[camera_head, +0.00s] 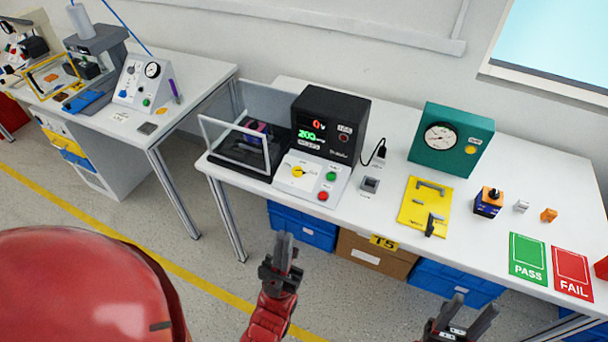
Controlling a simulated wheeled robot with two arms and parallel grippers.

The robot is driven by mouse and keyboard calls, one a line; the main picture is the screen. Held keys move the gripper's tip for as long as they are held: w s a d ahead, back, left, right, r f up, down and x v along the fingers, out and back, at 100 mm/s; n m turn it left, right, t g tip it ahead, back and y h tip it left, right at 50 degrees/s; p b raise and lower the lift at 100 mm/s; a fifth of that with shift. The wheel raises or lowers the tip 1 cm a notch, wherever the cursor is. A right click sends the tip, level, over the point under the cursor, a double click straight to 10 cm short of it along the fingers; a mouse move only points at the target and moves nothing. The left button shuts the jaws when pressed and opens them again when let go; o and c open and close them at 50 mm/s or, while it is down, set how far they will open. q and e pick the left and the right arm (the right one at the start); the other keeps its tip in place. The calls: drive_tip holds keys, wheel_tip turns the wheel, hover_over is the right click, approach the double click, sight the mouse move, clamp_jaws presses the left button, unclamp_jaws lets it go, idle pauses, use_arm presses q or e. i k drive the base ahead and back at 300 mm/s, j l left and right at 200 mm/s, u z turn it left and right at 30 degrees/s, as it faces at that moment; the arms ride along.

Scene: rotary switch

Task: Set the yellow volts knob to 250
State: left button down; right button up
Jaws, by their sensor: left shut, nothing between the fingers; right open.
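The yellow volts knob (297,171) sits on the white dial plate of a sloped grey control panel (284,188), at the left part of the white bench. Its pointer angle and the scale marks are too small to read. The black tester unit (330,118) behind it shows a red 0 and a green number that looks like 200. My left gripper (284,243) is shut and empty, in front of the bench edge and below the knob. My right gripper (474,308) is open and empty at the bottom right, in front of the bench.
Green and red buttons (331,177) sit right of the knob. A clear-walled enclosure (238,153) stands left of it. A yellow fixture plate (424,206), teal gauge box (451,138) and orange-black part (489,201) stand right. Blue bins (303,230) are under the bench.

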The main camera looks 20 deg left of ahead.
sight(298, 172)
drive_tip(key=i+j, duration=0.1)
drive_tip(key=j, duration=1.25)
drive_tip(key=j+z, duration=0.15)
drive_tip(key=j, duration=1.2)
drive_tip(key=i, duration=0.05)
